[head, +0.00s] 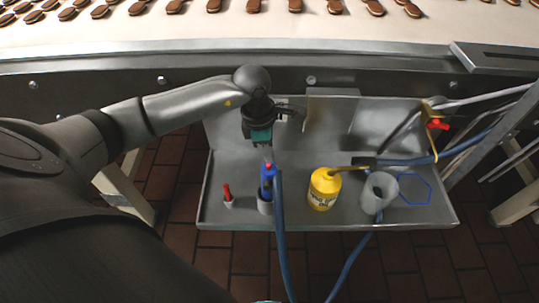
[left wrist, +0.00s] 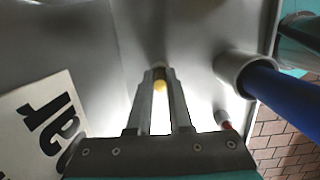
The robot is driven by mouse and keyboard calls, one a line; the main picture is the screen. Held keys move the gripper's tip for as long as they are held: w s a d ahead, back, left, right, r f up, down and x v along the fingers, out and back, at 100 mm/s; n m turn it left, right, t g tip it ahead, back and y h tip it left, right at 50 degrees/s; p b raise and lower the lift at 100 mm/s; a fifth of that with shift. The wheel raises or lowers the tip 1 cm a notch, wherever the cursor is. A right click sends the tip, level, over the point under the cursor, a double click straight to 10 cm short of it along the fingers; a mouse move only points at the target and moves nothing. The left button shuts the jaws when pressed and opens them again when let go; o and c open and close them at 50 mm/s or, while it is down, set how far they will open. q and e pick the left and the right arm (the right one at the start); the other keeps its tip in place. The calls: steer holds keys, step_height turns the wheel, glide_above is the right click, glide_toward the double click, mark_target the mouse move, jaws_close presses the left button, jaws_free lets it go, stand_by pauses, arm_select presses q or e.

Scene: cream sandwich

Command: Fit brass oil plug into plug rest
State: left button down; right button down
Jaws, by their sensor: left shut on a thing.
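My left gripper (head: 267,153) points down over the steel tray, just above and behind the blue-handled tool in the head view. In the left wrist view the left gripper (left wrist: 160,82) is shut on the brass oil plug (left wrist: 160,85), a small yellow piece between the fingertips. The plug is hidden in the head view. A dark shadow lies on the grey metal just beyond the fingertips; I cannot tell whether the plug touches it. I cannot make out the plug rest for certain in either view. My right gripper is not in view.
The blue-handled tool (head: 267,183) stands in a grey cup (head: 265,207), its hose hanging forward. A red-handled tool (head: 227,191) stands left of it. A yellow oil can (head: 323,190) and a grey beaker (head: 378,193) stand right. The tray (head: 425,215) has a raised back.

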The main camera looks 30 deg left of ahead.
arm_select(q)
steer(key=shift+f, duration=0.1)
steer(key=c, duration=1.3)
jaws_free()
steer(key=o, duration=0.5)
steer(key=shift+c, duration=0.2)
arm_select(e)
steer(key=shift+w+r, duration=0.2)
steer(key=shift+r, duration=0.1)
arm_select(q)
step_height(320, 180, up, 12)
steer(key=s+a+p, duration=0.1)
steer(key=p, duration=0.3)
steer(key=shift+a, duration=0.3)
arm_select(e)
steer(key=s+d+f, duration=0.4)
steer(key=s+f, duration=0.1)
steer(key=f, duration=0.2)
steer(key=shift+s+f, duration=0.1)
